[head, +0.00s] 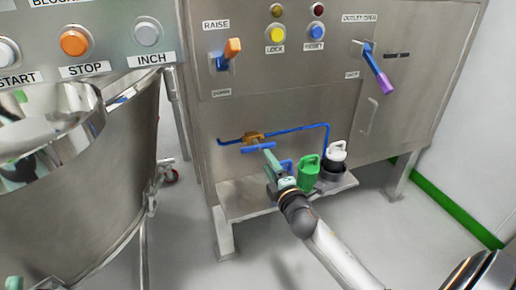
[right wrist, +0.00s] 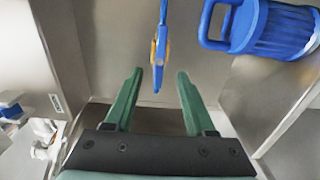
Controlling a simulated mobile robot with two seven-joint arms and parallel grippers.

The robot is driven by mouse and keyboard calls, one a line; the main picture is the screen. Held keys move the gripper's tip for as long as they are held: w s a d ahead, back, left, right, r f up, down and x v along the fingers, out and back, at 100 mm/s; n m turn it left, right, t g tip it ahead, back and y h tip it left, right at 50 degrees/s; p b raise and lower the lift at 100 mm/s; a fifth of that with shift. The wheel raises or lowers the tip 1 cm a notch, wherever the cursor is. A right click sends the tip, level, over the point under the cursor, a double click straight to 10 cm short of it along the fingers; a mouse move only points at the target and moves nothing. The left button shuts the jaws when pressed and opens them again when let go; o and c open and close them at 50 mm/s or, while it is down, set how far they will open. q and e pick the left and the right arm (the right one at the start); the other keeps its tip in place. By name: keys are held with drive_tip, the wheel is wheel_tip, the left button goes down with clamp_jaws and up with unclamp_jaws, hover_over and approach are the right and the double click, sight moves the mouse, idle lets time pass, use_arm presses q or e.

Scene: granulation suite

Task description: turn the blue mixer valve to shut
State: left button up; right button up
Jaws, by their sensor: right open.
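The blue mixer valve sits low on the front of the steel cabinet, with a brass body (head: 253,138) on a thin blue pipe. Its blue handle (head: 258,148) lies roughly along the pipe's run. My right gripper (head: 268,153) is just in front of the handle, with its fingers open. In the right wrist view, the handle (right wrist: 160,45) shows edge-on between and ahead of the two green fingertips (right wrist: 160,74). It does not appear to touch either finger.
A steel ledge (head: 240,203) below the valve carries a green jug (head: 308,172), a white-topped container (head: 336,152) and a blue jug (right wrist: 265,28). Levers (head: 376,66) and buttons are above. A large steel bowl (head: 110,170) stands left.

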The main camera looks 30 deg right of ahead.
sight(259, 149)
drive_tip(key=b+x, duration=0.1)
drive_tip(key=x, duration=0.6)
drive_tip(key=shift+a+b, duration=0.1)
drive_tip(key=shift+b, duration=0.2)
drive_tip(key=shift+w, duration=0.8)
clamp_jaws()
